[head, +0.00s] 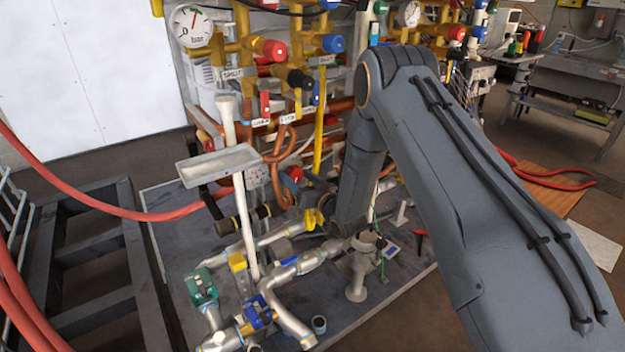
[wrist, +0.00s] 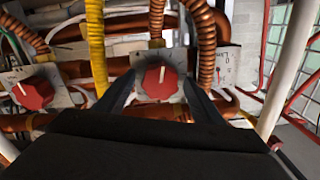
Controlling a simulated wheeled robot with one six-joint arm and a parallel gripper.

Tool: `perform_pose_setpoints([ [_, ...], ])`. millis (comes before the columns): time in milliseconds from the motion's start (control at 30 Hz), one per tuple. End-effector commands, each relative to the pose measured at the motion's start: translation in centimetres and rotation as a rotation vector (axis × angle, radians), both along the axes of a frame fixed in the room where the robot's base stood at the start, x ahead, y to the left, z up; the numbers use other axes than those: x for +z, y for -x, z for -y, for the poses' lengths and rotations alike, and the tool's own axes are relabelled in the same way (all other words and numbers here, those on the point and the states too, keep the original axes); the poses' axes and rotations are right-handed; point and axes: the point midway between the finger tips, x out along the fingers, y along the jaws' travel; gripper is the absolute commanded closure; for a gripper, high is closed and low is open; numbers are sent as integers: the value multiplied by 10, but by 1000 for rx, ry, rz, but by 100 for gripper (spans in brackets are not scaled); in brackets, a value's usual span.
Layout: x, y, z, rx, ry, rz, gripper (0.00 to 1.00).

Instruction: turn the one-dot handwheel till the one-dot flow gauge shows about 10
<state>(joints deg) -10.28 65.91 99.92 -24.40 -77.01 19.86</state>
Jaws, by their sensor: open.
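In the wrist view a red handwheel (wrist: 160,82) with a white pointer line sits on a pale square plate in the middle. The line points nearly straight up. My gripper (wrist: 159,90) is open, with one dark finger on each side of this handwheel; I cannot tell whether they touch it. A second red handwheel (wrist: 32,93) is at the left. A white gauge (wrist: 224,68) with a small red needle is to the right of the middle handwheel; its reading is too small to tell. I cannot make out dots on either handwheel or the gauge. My arm hides the gripper in the head view.
A yellow hose (wrist: 96,45) and a ribbed copper hose (wrist: 206,45) run close to the middle handwheel. In the head view, a round bar gauge (head: 192,27) is at upper left, and a grey tray (head: 219,163) stands on a pole. Metal pipework crowds the floor board.

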Motion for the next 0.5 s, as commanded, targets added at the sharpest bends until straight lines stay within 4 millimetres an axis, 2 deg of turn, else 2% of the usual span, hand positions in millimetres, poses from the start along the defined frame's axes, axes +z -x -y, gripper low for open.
perform_pose_setpoints([
  [267,0,0,-1,2,60,41,37],
  [500,0,1,-1,2,257,173,37],
])
